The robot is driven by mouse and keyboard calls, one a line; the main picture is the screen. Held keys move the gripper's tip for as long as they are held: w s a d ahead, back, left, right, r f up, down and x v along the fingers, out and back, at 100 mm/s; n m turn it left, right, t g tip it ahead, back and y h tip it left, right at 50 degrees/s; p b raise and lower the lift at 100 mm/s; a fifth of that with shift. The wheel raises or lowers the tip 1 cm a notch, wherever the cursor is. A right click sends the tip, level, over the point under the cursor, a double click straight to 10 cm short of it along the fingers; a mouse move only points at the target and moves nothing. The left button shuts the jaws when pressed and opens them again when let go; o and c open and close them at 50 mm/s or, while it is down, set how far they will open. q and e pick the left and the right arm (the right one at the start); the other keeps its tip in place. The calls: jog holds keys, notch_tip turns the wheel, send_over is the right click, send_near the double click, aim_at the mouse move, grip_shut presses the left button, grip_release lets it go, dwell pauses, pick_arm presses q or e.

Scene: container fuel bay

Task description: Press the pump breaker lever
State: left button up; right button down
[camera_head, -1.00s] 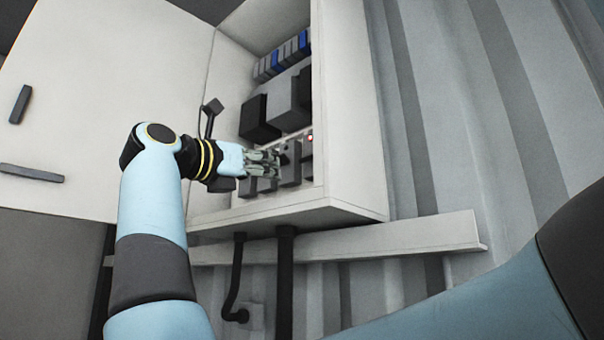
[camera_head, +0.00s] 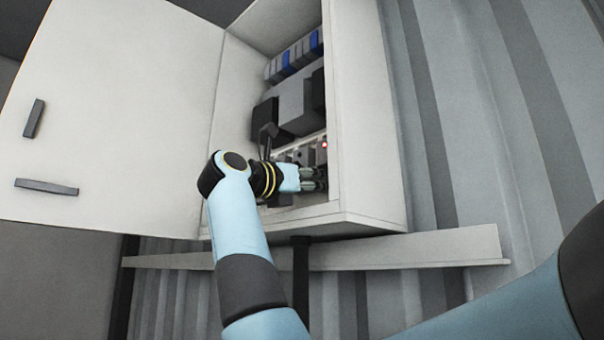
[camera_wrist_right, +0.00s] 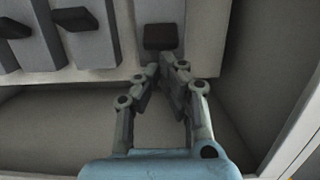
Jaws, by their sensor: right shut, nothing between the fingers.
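A row of grey breakers (camera_head: 304,157) with dark levers sits low inside the open white cabinet (camera_head: 368,190). My right gripper (camera_head: 321,179) is inside the cabinet at the row's right end, its fingers together and empty. In the right wrist view its fingertips (camera_wrist_right: 167,72) are just below the dark lever (camera_wrist_right: 160,37) of the rightmost breaker shown. Touch cannot be told. Two more dark levers (camera_wrist_right: 75,18) show to the left. No label is readable, so I cannot tell which lever is the pump's. My left gripper is out of view.
The cabinet door (camera_head: 120,120) stands open at the left. A small red light (camera_head: 324,145) glows above the gripper. Larger dark and grey modules (camera_head: 292,103) fill the cabinet higher up. The cabinet's side wall (camera_wrist_right: 270,95) is close right of the fingers. A rail (camera_head: 420,247) runs below.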

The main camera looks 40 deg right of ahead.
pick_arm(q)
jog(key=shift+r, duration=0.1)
pick_arm(e)
jog(key=shift+d, duration=0.35)
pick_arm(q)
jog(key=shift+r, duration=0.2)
pick_arm(e)
jog(key=shift+a+r+y, duration=0.3)
jog(key=shift+a+y, duration=0.1)
jog(key=shift+y, duration=0.4)
jog(key=shift+a+r, duration=0.2)
jog(key=shift+r, duration=0.05)
jog(key=shift+a+r, duration=0.5)
jog(key=shift+r, duration=0.2)
pick_arm(q)
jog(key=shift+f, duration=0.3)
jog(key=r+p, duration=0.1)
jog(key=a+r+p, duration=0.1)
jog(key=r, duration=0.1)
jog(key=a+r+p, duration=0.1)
jog(key=p, duration=0.1)
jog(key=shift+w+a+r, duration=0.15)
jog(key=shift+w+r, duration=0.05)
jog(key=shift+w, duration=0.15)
pick_arm(e)
jog(key=a+r, duration=0.6)
jog(key=r, duration=0.1)
jog(key=shift+s+a+r, duration=0.3)
jog(key=shift+r, duration=0.05)
